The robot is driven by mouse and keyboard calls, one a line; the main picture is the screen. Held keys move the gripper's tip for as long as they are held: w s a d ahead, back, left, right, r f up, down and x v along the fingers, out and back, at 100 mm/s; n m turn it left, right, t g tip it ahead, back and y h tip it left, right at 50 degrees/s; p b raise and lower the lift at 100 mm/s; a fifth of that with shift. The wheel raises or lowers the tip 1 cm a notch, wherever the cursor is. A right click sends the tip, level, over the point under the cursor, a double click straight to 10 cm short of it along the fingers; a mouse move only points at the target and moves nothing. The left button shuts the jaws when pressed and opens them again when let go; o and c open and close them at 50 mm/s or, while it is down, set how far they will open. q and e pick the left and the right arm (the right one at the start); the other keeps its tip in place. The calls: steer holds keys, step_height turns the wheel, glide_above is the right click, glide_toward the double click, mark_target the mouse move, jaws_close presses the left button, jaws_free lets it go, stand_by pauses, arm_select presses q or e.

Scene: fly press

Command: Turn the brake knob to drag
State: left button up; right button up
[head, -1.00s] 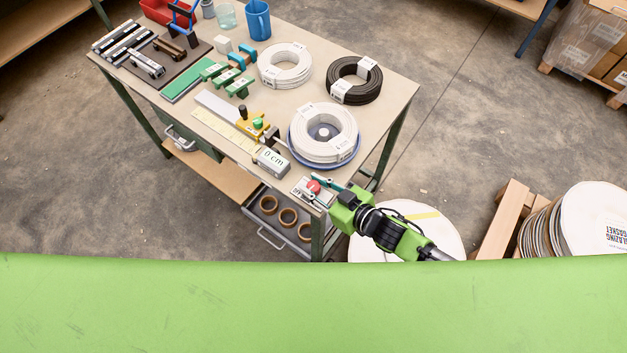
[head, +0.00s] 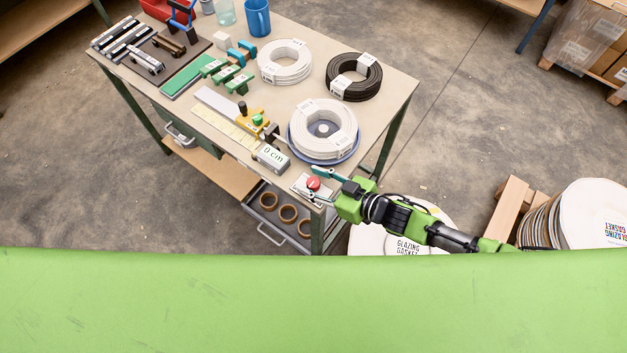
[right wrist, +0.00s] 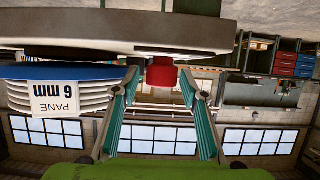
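The red brake knob (head: 313,184) sits on a small pale plate (head: 301,187) at the near right corner of the workbench. My right gripper (head: 322,186) reaches in from the right, with its teal fingers at the knob. In the right wrist view the red knob (right wrist: 161,72) shows between the two spread fingertips (right wrist: 160,82), with visible gaps on both sides. The gripper is open and holds nothing. The knob's markings are too small to read. My left gripper is not in view.
A white coil on a blue turntable (head: 295,146) stands just behind the knob. A display reading 0 cm (head: 271,158) and a yellow stop (head: 250,121) lie to its left. A black coil (head: 336,92) is farther back.

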steer(key=shift+s, duration=0.1)
steer(key=v, duration=1.2)
stand_by(0.4)
